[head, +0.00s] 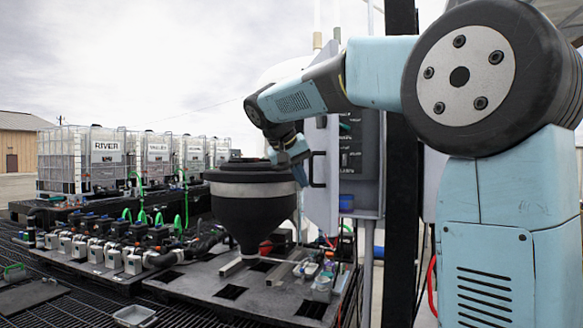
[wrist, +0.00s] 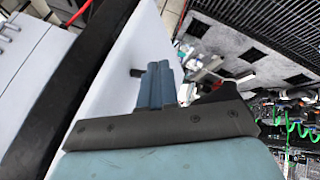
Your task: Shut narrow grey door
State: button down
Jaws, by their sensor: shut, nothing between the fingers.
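The narrow grey door (head: 322,205) stands open on the grey cabinet (head: 367,200), and the dark panel with switches and labels (head: 357,150) is exposed to its right. A black handle (head: 317,169) sits on the door. My gripper (head: 300,178) is shut and empty, pointing down just left of the door and handle. In the wrist view, my closed blue fingers (wrist: 160,70) lie in front of the pale door face (wrist: 122,75), close to a small dark part that may be the handle (wrist: 136,72). I cannot tell whether they touch the door.
A black hopper (head: 252,200) stands left of the door on a dark platform. Several caged white tanks (head: 85,160) and rows of valves with green hoses stand farther left. A black post (head: 402,180) rises right of the cabinet, between it and my arm's base.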

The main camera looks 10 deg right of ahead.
aim_at(314, 186)
jog(key=d+f, duration=0.1)
jog(key=d, duration=0.1)
jog(key=w+d+f, duration=0.1)
jog(key=shift+d+f, duration=0.3)
jog(key=shift+d, duration=0.1)
jog(key=shift+w+d, duration=0.1)
jog(key=shift+d, duration=0.75)
